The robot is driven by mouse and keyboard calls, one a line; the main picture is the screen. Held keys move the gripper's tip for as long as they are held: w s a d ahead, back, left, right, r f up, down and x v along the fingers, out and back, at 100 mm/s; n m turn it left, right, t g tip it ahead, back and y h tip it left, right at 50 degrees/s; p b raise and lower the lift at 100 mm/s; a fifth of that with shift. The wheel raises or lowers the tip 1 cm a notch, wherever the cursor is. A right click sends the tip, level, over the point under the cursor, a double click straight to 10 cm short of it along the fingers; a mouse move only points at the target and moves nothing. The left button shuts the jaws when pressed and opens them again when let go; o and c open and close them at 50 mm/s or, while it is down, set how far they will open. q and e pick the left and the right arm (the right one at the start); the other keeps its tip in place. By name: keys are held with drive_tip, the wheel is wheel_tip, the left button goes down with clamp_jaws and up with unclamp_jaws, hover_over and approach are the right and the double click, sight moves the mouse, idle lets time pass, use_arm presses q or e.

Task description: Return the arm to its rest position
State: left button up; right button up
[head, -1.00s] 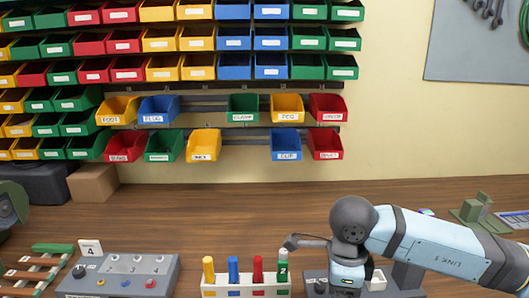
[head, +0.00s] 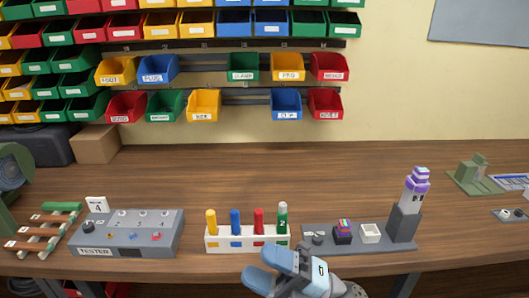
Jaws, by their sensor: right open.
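My right gripper (head: 262,268) is at the bottom centre of the head view, low in front of the table's front edge. It is open, with nothing seen between its fingers. Its wrist runs off the bottom edge, and the rest of the arm is out of view. A white rack (head: 246,241) with yellow, blue, red and green upright pegs stands just beyond it. The green peg (head: 282,222) has a pale top and stands at the rack's right end. My left gripper is not in view.
A grey tester box (head: 128,233) stands left of the rack. A grey fixture base (head: 345,243) with a post and purple-topped piece (head: 414,186) stands to the right. Coloured bins hang on the back wall. The middle of the wooden table (head: 270,175) is clear.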

drive_tip(key=w+d+f+m+t+h, duration=0.1)
drive_tip(key=d+f+m+t+h, duration=0.6)
drive_tip(key=m, duration=0.5)
drive_tip(key=w+d+f+m+t+h, duration=0.2)
drive_tip(key=d+f+m+t+h, duration=0.2)
drive_tip(key=f+m+t+h, duration=0.6)
drive_tip(key=s+d+f+m+g+h, duration=0.2)
drive_tip(key=s+d+f+m+g, duration=0.25)
drive_tip(key=s+f, duration=0.2)
drive_tip(key=s+d+f+m+g+h, duration=0.1)
drive_tip(key=s+d+f+m+g, duration=0.2)
drive_tip(key=s+f+m+g, duration=0.4)
use_arm(q)
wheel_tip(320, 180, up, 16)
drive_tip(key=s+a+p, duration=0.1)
drive_tip(key=p, duration=2)
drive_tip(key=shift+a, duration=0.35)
use_arm(e)
wheel_tip(320, 180, up, 15)
drive_tip(key=w+d+n+t, duration=0.1)
drive_tip(key=n+t, duration=0.1)
drive_tip(key=n, duration=0.1)
drive_tip(key=shift+r, duration=0.15)
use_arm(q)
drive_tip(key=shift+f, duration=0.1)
use_arm(e)
drive_tip(key=shift+w+d, duration=0.1)
